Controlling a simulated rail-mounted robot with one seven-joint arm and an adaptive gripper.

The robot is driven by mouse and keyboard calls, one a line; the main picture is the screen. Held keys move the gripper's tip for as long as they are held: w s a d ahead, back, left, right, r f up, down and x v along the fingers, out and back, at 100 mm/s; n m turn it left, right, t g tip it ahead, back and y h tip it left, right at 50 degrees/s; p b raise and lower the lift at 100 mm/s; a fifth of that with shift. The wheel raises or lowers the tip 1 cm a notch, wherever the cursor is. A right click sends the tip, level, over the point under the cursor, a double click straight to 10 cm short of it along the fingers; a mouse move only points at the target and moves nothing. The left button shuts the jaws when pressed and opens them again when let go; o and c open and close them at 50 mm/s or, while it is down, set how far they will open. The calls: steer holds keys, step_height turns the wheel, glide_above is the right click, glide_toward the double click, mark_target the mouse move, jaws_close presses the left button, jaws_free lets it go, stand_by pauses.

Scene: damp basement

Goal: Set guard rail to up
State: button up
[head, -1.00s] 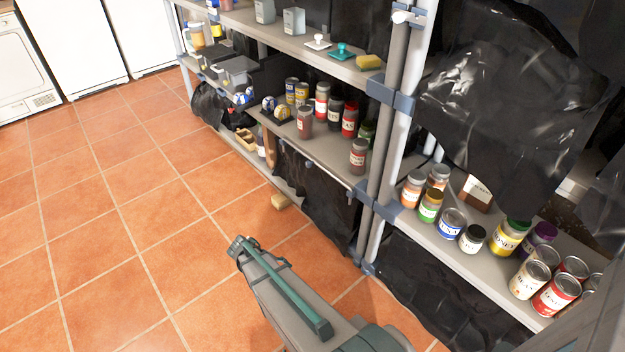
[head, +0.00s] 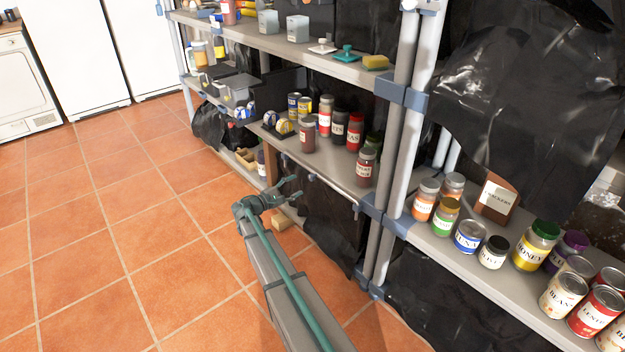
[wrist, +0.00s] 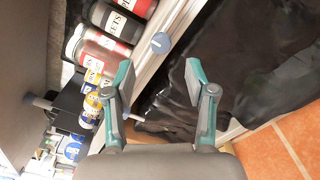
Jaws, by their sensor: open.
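The guard rail (head: 337,188) is a thin pale bar along the front edge of the middle shelf (head: 345,172), low, beneath the level of the jars. A small blue-grey round fitting (wrist: 160,42) shows at the shelf edge in the wrist view. My gripper (head: 294,189) is in front of the left part of this shelf, close to the rail's left end. Its green fingers are spread, and nothing is between them in the wrist view (wrist: 158,72). I cannot tell whether a finger touches the rail; its left end is partly hard to make out.
Jars and cans (head: 340,128) stand on the shelf just behind the rail. A grey upright post (head: 385,170) is to the right, with more cans (head: 470,237) beyond it. A yellowish block (head: 281,221) lies below my gripper. The tiled floor (head: 130,250) at left is clear.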

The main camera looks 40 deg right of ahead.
mark_target(310, 178)
steer(key=d+b, duration=0.1)
steer(key=d, duration=0.8)
steer(key=shift+w+d+b, duration=0.1)
steer(key=shift+w+b, duration=0.05)
steer(key=shift+b, duration=0.25)
jaws_close()
